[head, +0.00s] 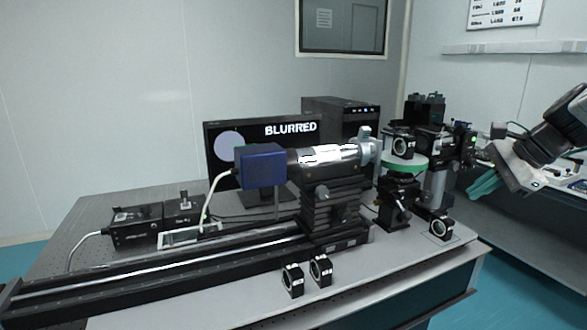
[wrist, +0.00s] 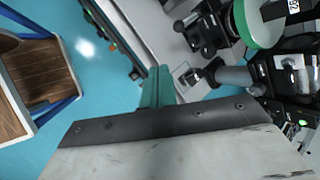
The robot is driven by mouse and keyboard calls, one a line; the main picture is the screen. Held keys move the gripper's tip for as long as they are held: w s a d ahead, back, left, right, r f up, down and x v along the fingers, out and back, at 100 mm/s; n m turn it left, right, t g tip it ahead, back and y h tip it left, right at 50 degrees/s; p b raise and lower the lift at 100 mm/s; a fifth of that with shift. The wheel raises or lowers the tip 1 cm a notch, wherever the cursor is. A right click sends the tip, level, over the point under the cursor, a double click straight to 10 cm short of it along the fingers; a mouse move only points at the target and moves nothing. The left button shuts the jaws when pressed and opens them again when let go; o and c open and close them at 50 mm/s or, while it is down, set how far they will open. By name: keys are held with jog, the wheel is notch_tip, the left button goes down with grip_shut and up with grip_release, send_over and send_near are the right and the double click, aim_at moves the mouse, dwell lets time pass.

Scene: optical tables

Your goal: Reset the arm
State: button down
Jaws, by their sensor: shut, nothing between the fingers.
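My gripper (head: 482,187) shows at the right of the head view, with teal fingers angled down and left. It is shut and empty, raised beside the right end of the optical table (head: 430,290), and touches nothing that I can see. In the wrist view the teal fingers (wrist: 157,87) are together, over the gap by the table's edge. My arm comes in from the right edge of the head view.
A blue camera box (head: 260,166) and silver tube sit on a rail. The monitor (head: 222,142) reads "BLURRED". Small black mounts (head: 293,281) stand in front. A wooden-topped piece (wrist: 38,72) shows over blue floor.

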jog(key=s+a+f+n+g+h, duration=0.1)
jog(key=s+a+n, duration=0.3)
jog(key=s, duration=0.5)
jog(key=s+a+f+n+g+h, duration=0.1)
jog(key=s+a+f+n+h, duration=0.1)
jog(key=s+n, duration=0.5)
jog(key=s+a+f+n+g+h, duration=0.1)
jog(key=s+a+f+n, duration=0.3)
jog(key=s, duration=0.7)
jog(key=shift+s+a+n+g+h, duration=0.3)
jog(key=shift+a+n+g+h, duration=0.15)
jog(key=shift+a+n, duration=0.7)
